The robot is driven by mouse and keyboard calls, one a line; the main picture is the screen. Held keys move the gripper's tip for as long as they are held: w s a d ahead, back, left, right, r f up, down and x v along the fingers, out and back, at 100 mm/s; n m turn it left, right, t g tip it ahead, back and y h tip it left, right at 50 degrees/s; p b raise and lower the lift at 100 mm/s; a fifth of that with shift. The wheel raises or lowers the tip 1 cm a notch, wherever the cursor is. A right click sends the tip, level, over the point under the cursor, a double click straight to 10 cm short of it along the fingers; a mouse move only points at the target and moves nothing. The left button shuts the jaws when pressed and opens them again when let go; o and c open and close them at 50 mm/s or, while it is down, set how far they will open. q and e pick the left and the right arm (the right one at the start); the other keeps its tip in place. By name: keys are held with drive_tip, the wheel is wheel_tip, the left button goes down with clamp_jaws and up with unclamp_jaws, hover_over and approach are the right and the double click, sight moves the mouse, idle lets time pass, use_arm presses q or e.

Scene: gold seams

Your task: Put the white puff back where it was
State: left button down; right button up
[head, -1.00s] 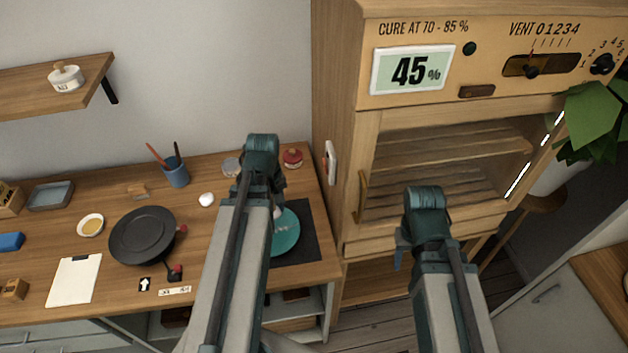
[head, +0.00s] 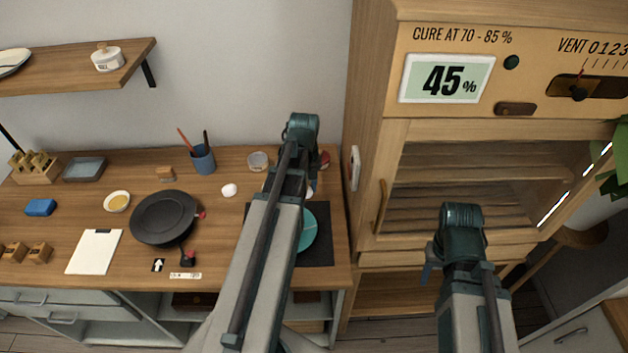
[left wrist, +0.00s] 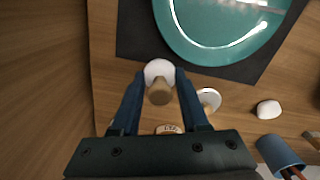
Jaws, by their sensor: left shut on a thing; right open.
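The white puff (left wrist: 158,70) has a short wooden handle (left wrist: 160,92). My left gripper (left wrist: 157,84) is shut on it by the handle. In the left wrist view the puff is just beside the dark mat, near the teal plate (left wrist: 215,30). In the head view my left arm covers most of the left gripper (head: 308,186) and the puff. The teal plate (head: 308,230) is partly behind that arm. My right gripper (head: 428,273) is open in front of the cabinet, with its fingers mostly hidden.
The dark mat (head: 322,252) lies under the plate. A small round jar (head: 258,161), a red-topped jar (head: 324,160), a white lump (head: 229,190) and a blue cup (head: 203,160) stand near the wall. A black wheel (head: 165,217) is left. The wooden cabinet (head: 365,110) borders the table's right.

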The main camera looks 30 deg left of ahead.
use_arm(q)
drive_tip(key=w, duration=0.2)
drive_tip(key=w+a, duration=0.1)
drive_tip(key=w, duration=0.3)
drive_tip(key=shift+w+a+f, duration=0.15)
drive_tip(key=shift+w+f, duration=0.05)
drive_tip(key=shift+f, duration=0.1)
drive_tip(key=f+b, duration=0.4)
drive_tip(key=shift+w+a, duration=0.1)
drive_tip(key=shift+w, duration=0.3)
drive_tip(key=shift+r, duration=0.2)
drive_tip(key=shift+f, duration=0.15)
drive_tip(key=shift+c, duration=2.1)
unclamp_jaws()
wheel_tip(320, 180, up, 12)
drive_tip(key=p, duration=1.2)
